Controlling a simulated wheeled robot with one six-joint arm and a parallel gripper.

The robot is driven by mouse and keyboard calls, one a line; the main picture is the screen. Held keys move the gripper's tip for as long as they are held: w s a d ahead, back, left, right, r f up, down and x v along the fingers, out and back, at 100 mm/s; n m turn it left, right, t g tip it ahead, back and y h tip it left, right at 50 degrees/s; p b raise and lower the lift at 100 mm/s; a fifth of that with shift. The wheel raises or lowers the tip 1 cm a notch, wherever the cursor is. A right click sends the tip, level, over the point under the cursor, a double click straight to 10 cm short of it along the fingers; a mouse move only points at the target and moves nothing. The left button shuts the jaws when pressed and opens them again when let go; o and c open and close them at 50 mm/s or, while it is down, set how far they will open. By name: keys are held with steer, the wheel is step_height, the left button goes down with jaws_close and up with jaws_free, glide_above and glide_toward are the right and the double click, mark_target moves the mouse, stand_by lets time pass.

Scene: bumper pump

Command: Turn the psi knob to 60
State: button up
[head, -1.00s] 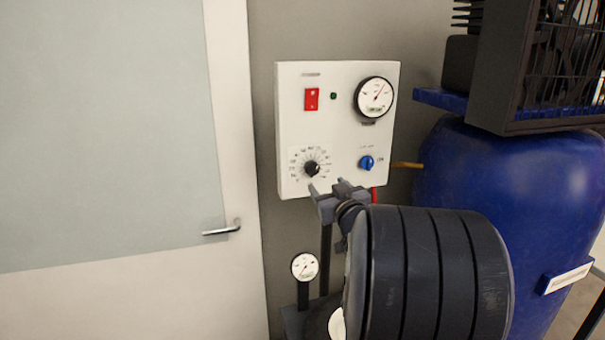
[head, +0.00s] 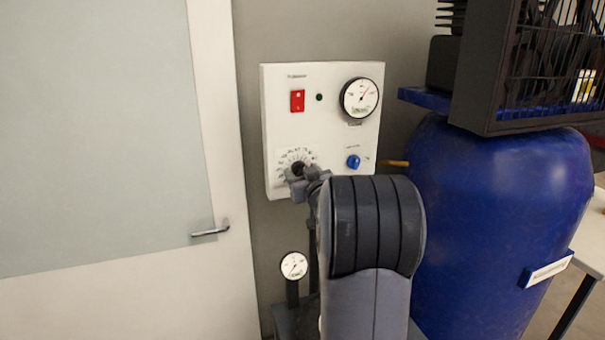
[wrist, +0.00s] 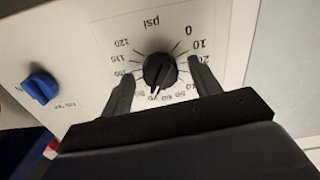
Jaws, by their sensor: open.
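The psi knob (wrist: 160,71) is black and round, with a white pointer line, on a printed dial in the wrist view. The dial appears upside down there, and the pointer is toward the low side, near the 70 mark. My gripper (wrist: 162,68) is open, with one finger on each side of the knob and a gap visible on both sides. The fingers cover some dial numbers. In the head view the knob (head: 297,168) is partly covered by my gripper (head: 299,180) in front of it.
The white panel (head: 330,135) also carries a red switch (head: 297,101), a gauge (head: 361,98) and a blue knob (head: 353,161). A blue tank (head: 490,220) stands at the right. A door with a handle (head: 210,229) is at the left.

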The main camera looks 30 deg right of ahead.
steer(key=shift+c, duration=0.3)
steer(key=c, duration=0.9)
steer(key=shift+c, duration=0.2)
steer(key=shift+f+n+b, duration=0.1)
steer(key=shift+n+b, duration=0.2)
steer(key=shift+b, duration=0.1)
steer(key=shift+n+b, duration=1.9)
steer(key=shift+n, duration=0.9)
